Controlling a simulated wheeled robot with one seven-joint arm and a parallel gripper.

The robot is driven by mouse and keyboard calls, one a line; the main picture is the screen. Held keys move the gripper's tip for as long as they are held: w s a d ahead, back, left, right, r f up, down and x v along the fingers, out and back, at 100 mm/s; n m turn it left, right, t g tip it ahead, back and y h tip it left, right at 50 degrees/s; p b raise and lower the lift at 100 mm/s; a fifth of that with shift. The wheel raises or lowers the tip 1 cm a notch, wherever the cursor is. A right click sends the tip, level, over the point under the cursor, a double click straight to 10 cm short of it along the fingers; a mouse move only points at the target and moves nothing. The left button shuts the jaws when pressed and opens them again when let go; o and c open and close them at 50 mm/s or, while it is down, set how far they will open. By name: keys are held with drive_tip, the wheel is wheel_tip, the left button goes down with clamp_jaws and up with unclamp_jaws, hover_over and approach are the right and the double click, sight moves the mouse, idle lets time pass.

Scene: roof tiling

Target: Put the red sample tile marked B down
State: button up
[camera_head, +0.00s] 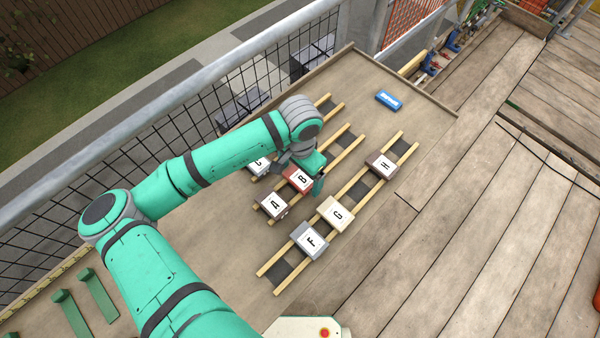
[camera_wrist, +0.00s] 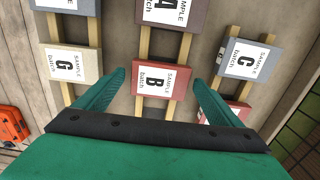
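The red sample tile marked B (camera_head: 297,180) lies on a pair of wooden rails, just beyond tile A (camera_head: 274,205). In the wrist view, tile B (camera_wrist: 162,80) sits between the two green fingers of my gripper (camera_wrist: 160,82). Narrow gaps show between the fingers and the tile's sides, so the gripper looks open around or just above it. In the head view, my gripper (camera_head: 316,178) is right at the tile, and the arm's end covers part of that area.
Tiles F (camera_head: 309,240), G (camera_head: 336,213) and H (camera_head: 381,165) lie on the neighbouring rails. Tile C (camera_wrist: 246,60) and another red tile (camera_wrist: 236,112) lie on the other side. A blue item (camera_head: 388,100) rests at the board's far end. A mesh railing runs along the left.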

sight(300, 178)
wheel_tip(300, 178, up, 13)
idle(0.6)
idle(0.4)
